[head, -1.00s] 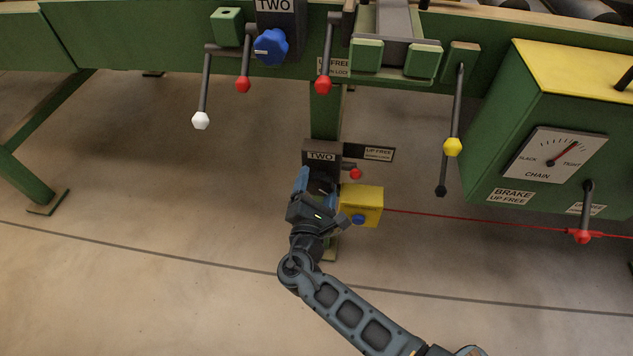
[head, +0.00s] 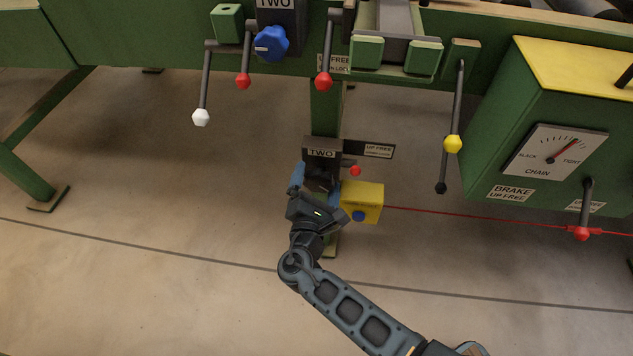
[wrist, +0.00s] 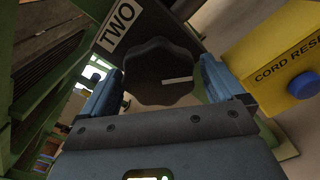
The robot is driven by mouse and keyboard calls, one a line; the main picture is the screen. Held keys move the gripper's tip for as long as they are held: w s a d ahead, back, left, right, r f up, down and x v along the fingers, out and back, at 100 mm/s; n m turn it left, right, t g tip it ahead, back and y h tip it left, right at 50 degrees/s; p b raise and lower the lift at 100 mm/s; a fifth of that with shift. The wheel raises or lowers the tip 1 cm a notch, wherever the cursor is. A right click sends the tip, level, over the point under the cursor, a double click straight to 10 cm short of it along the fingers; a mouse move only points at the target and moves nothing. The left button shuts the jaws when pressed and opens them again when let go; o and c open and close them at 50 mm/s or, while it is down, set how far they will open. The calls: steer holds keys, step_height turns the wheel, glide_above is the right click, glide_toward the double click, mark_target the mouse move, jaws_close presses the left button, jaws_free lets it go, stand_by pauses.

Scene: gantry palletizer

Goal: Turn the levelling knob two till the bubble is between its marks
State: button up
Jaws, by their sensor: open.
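A dark lobed knob (wrist: 155,75) with a pale pointer mark shows in the wrist view, below a label reading TWO (wrist: 120,22). In the head view its dark housing (head: 321,145), also labelled TWO, is low on a green post; the knob itself is mostly hidden by my gripper. My gripper (head: 316,186) is open, with its blue fingers on either side of the knob in the wrist view (wrist: 158,70). I cannot tell whether they touch it. A blue knob (head: 270,45) under another TWO label is on the green beam above. I cannot make out a bubble or its marks.
A yellow cord-reset box (head: 362,203) with a blue button stands close right of my gripper, with a red cord (head: 470,216) running right. A small red knob (head: 355,171) is just above it. Levers hang from the beam above.

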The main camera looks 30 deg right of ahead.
steer(key=p+v, duration=0.1)
steer(key=v, duration=0.6)
steer(key=shift+s+a, duration=0.25)
steer(key=shift+s, duration=0.05)
steer(key=s+d+f+m+g+y, duration=0.2)
steer(key=s+f+m+y, duration=0.15)
steer(key=s, duration=0.45)
steer(key=s+d+f+m+g+y, duration=0.2)
steer(key=s+f, duration=0.3)
steer(key=s, duration=0.3)
steer(key=s+a+r+m+y, duration=0.1)
steer(key=s+r+m+y, duration=0.35)
steer(key=s, duration=0.65)
steer(key=s+r+m+t+p, duration=0.1)
steer(key=r+p, duration=0.4)
steer(key=r, duration=0.8)
steer(key=s+d+r+m+t+p, duration=0.1)
steer(key=s+r+m+p, duration=0.3)
steer(key=r, duration=1)
steer(key=s+r+m+t+p, duration=0.2)
steer(key=r+m+p, duration=0.4)
steer(key=r, duration=0.8)
steer(key=shift+s+d+r+y+p, duration=0.15)
steer(key=shift+s+d+y+p, duration=0.2)
steer(key=shift+p, duration=0.55)
